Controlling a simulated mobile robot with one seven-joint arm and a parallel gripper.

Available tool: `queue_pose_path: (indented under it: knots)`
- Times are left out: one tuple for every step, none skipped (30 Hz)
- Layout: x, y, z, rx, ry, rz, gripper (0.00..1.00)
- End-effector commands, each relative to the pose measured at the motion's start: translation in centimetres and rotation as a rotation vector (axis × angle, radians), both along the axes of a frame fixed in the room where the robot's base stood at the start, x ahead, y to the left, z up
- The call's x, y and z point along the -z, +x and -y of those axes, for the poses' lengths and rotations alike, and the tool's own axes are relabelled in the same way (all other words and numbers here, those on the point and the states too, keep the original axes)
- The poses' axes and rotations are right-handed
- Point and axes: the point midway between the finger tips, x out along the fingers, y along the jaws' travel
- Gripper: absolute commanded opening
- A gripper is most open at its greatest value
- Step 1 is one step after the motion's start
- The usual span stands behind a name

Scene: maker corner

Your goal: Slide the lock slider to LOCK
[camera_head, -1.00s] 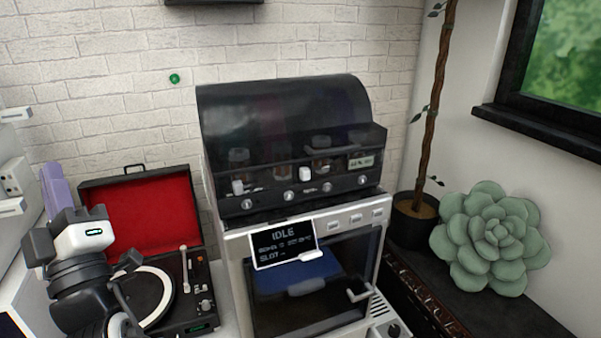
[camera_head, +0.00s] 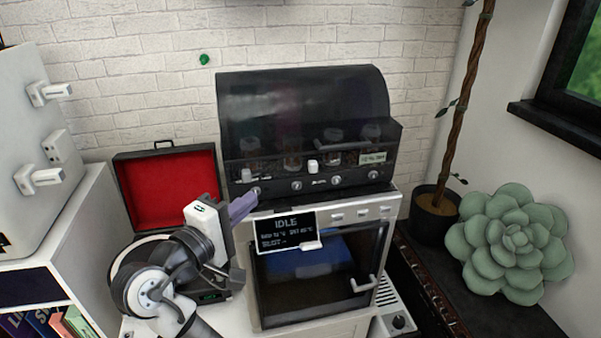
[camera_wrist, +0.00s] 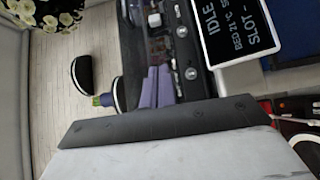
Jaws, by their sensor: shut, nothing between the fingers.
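The black-hooded machine (camera_head: 300,105) has a dark front strip with two small white tabs. The left tab (camera_head: 246,175) is near the strip's left end, and the other tab (camera_head: 313,167) is near its middle. Lettering beside them is too small to read, so I cannot tell which is the lock slider or its setting. My gripper (camera_head: 243,206) has purple fingers, shut and empty, low in front of the strip's left end. In the wrist view the fingers (camera_wrist: 157,88) lie close to the left tab (camera_wrist: 153,72); contact is unclear. The middle tab (camera_wrist: 155,20) shows further up.
A tilted display (camera_head: 285,232) reading IDLE stands out below the strip, right of my gripper. Below is a glass door with a handle (camera_head: 363,285). An open red-lined turntable case (camera_head: 170,195) is behind my arm. A green succulent (camera_head: 515,245) stands right.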

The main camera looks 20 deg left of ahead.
Motion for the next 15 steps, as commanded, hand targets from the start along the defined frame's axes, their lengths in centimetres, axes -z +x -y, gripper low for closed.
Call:
queue_pose_path:
  knots:
    - [0.0,0.0,0.0,-0.001,0.001,0.0,0.0]
    - [0.0,0.0,0.0,-0.001,0.001,0.001,0.0]
    - [0.0,0.0,0.0,-0.001,0.001,0.001,0.0]
    - [0.0,0.0,0.0,-0.002,0.002,0.001,0.0]
    - [0.0,0.0,0.0,-0.002,0.002,0.001,0.0]
    - [0.0,0.1,0.0,-0.001,0.002,0.001,0.0]
    - [0.0,0.2,0.0,-0.001,0.002,0.001,0.0]
    - [-0.1,0.4,0.1,0.0,0.002,0.002,0.0]
    - [-0.1,0.7,0.1,0.0,0.002,0.001,0.0]
    - [-0.1,1.1,0.2,0.0,0.002,0.001,0.0]
    - [-0.1,1.5,0.3,0.001,0.002,0.0,0.0]
    - [-0.1,2.1,0.5,0.003,0.002,0.001,0.0]
    - [-0.1,2.6,0.6,0.002,0.002,0.0,0.0]
    - [-0.2,3.2,0.7,0.003,0.001,0.0,0.0]
    - [-0.2,4.0,0.9,0.003,0.0,0.0,0.0]
